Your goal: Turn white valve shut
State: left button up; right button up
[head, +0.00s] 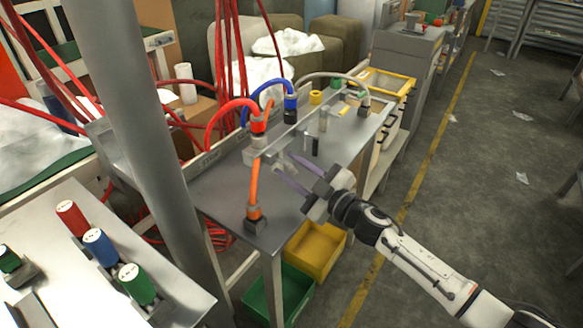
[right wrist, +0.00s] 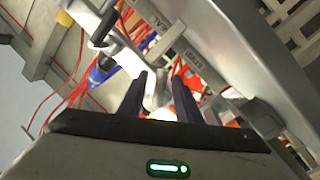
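The white valve (head: 281,160) is a small pale fitting on the grey metal bench top (head: 228,188), beside the block under the orange-red hose. My right gripper (head: 282,162) reaches in from the right, its two dark fingers apart and pointing at the valve. In the right wrist view a whitish part, likely the valve (right wrist: 156,88), shows between the spread fingers (right wrist: 157,82). I cannot tell whether they touch it. My left gripper is out of view.
Yellow (head: 316,250) and green (head: 275,296) bins sit below. The floor at right is mostly open.

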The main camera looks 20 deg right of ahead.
jog(key=shift+c, duration=0.4)
grip_shut()
